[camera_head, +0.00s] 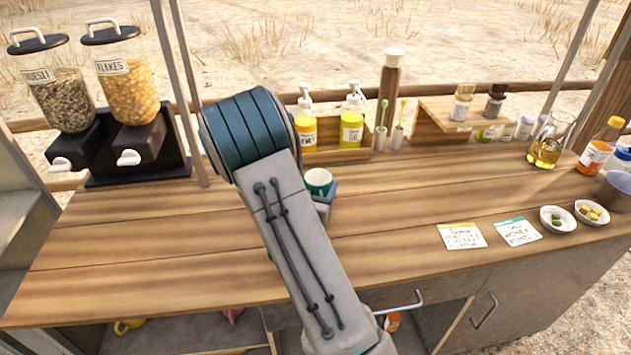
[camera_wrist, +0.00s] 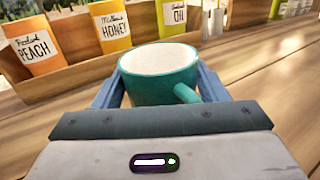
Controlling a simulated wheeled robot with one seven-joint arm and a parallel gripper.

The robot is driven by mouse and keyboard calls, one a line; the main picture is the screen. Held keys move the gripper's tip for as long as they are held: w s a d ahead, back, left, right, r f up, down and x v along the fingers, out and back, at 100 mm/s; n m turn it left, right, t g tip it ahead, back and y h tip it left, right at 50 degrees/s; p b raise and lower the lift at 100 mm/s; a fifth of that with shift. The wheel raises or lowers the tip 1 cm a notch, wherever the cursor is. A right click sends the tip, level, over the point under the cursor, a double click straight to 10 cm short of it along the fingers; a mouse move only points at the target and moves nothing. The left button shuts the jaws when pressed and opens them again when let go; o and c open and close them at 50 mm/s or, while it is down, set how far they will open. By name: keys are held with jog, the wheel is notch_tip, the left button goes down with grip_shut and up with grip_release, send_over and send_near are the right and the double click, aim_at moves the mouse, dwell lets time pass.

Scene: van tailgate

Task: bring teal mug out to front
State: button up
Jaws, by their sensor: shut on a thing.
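The teal mug (camera_wrist: 158,80) has a white inside and stands upright between the two blue fingers of my gripper (camera_wrist: 160,92) in the wrist view. The gripper is shut on it. The mug's handle points toward the lower right, near the wrist. In the head view the mug (camera_head: 318,180) shows just right of my arm, over the middle of the wooden counter (camera_head: 400,205). My gripper (camera_head: 322,200) is mostly hidden there behind my arm. I cannot tell whether the mug's base touches the counter.
A wooden rack (camera_head: 325,153) with pump bottles stands behind the mug, and its labelled bottles fill the back of the wrist view. Two cereal dispensers (camera_head: 130,90) stand at the left. Note cards (camera_head: 462,236) and small dishes (camera_head: 558,219) lie at the right. The front counter is mostly clear.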

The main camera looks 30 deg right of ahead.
jog(key=shift+s+a, duration=0.3)
jog(key=shift+s, duration=0.65)
jog(key=shift+s+a, duration=0.25)
jog(key=shift+s, duration=0.7)
jog(key=shift+s+r, duration=0.2)
jog(key=shift+s, duration=0.1)
jog(key=s+p, duration=0.1)
jog(key=p, duration=0.1)
jog(key=s+p, duration=0.1)
jog(key=p, duration=0.1)
jog(key=shift+s+a, duration=0.25)
jog(key=shift+a, duration=0.15)
jog(key=s+p, duration=0.1)
jog(key=p, duration=0.1)
jog(key=s+p, duration=0.1)
jog(key=p, duration=0.2)
jog(key=shift+a+p, duration=0.3)
jog(key=shift+a, duration=0.05)
jog(key=shift+s+f+p, duration=0.2)
jog(key=shift+s+p, duration=0.1)
jog(key=shift+p, duration=0.1)
jog(key=o, duration=1.2)
jog(key=shift+c, duration=0.2)
